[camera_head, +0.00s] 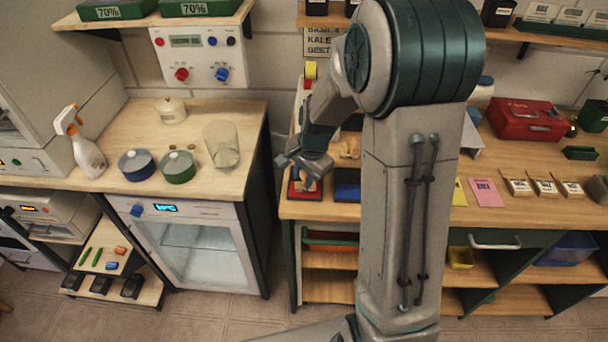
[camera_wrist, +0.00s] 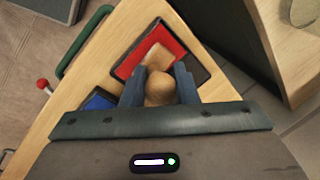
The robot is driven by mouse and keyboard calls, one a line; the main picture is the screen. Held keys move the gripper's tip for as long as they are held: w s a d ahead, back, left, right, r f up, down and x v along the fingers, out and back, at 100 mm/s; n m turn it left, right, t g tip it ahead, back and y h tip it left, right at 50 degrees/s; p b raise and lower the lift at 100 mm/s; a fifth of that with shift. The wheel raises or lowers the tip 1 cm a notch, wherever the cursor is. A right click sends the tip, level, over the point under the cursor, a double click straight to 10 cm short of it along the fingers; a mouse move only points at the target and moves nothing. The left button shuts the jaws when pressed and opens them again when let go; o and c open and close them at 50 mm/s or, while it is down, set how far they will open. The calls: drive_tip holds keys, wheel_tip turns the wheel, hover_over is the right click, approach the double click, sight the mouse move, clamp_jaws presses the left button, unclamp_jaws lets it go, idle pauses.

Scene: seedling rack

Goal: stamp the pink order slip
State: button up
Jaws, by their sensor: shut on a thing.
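My gripper (camera_head: 308,174) is shut on the wooden stamp, whose round knob (camera_wrist: 159,88) sits between the two blue-grey fingers in the wrist view. The stamp's block lies over the red ink pad (camera_wrist: 180,47); I cannot tell whether it touches the pad. The red pad (camera_head: 295,190) also shows at the left end of the right-hand bench, partly covered by my gripper. The pink order slip (camera_head: 486,192) lies flat near the bench's front edge, right of my arm, with my gripper far to its left.
A blue ink pad (camera_head: 347,187) lies right of the red one. A yellow slip (camera_head: 459,193) lies left of the pink slip, and several seed packets (camera_head: 543,187) lie to its right. A red toolbox (camera_head: 527,121) stands behind. My arm hides the bench's middle.

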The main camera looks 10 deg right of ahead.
drive_tip(key=shift+w+a+p+v, duration=0.2)
drive_tip(key=shift+p+v, duration=0.65)
drive_tip(key=shift+v, duration=0.3)
drive_tip(key=shift+w+a+p+v, duration=0.1)
drive_tip(key=shift+w+p+v, duration=0.1)
drive_tip(key=shift+p+v, duration=0.8)
drive_tip(key=shift+w+a+p+v, duration=0.15)
drive_tip(key=shift+p+v, duration=0.5)
drive_tip(key=shift+v, duration=0.65)
drive_tip(key=shift+r, duration=0.15)
